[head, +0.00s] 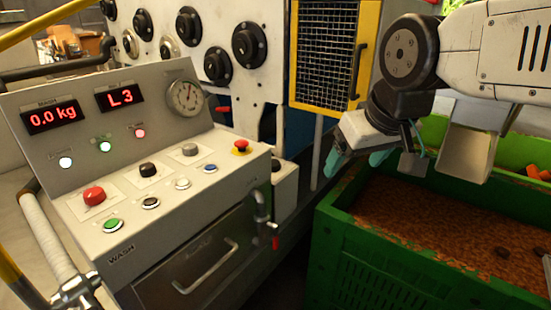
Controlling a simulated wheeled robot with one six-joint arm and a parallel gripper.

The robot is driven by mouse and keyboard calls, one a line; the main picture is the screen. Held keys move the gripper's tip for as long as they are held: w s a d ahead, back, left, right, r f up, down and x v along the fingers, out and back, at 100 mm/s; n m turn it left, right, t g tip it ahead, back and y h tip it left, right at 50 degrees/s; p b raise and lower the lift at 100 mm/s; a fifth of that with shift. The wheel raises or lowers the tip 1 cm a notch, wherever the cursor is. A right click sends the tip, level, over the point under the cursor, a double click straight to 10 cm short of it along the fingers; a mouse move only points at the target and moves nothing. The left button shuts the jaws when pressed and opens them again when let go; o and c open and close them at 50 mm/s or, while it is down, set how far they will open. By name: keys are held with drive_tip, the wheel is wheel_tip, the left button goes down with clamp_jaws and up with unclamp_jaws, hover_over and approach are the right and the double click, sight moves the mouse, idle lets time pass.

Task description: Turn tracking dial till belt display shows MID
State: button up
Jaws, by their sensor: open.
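The console (60,155) stands at left with two red displays on its sloped back panel. The right display (121,96) reads L3; its small label is too blurred to read. The left display (52,116) reads 0.0 kg. On the deck are a red knob (94,196), a black knob (148,169) and a grey knob (190,149). Their labels are too small to read, so I cannot tell which is the tracking dial. My gripper (355,163) is open, its teal fingertips pointing down, right of the console and apart from it. I see nothing between the fingers.
A red mushroom button on yellow (240,147) sits at the deck's right end. A round gauge (186,97) and several lit buttons are also on the console. A small tap (262,205) sticks out in front. A green crate (420,272) of brown mash stands below my arm.

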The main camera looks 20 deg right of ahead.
drive_tip(key=w+a+f+n+g, duration=0.2)
drive_tip(key=w+n+g, duration=0.15)
drive_tip(key=w, duration=2.25)
drive_tip(key=w+f+n, duration=0.1)
drive_tip(key=w+f, duration=0.3)
drive_tip(key=w+a+f+n+g, duration=0.1)
drive_tip(key=w+f, duration=0.2)
drive_tip(key=w, duration=0.1)
drive_tip(key=w+f+n, duration=0.1)
drive_tip(key=w+f, duration=0.3)
drive_tip(key=w, duration=0.1)
drive_tip(key=shift+w+a+f+g, duration=0.1)
drive_tip(key=shift+a+f+g, duration=0.1)
drive_tip(key=shift+f+g, duration=0.15)
wheel_tip(320, 180, down, 8)
drive_tip(key=shift+w+r, duration=0.15)
drive_tip(key=shift+r, duration=0.05)
drive_tip(key=shift+f, duration=0.4)
drive_tip(key=c, duration=1)
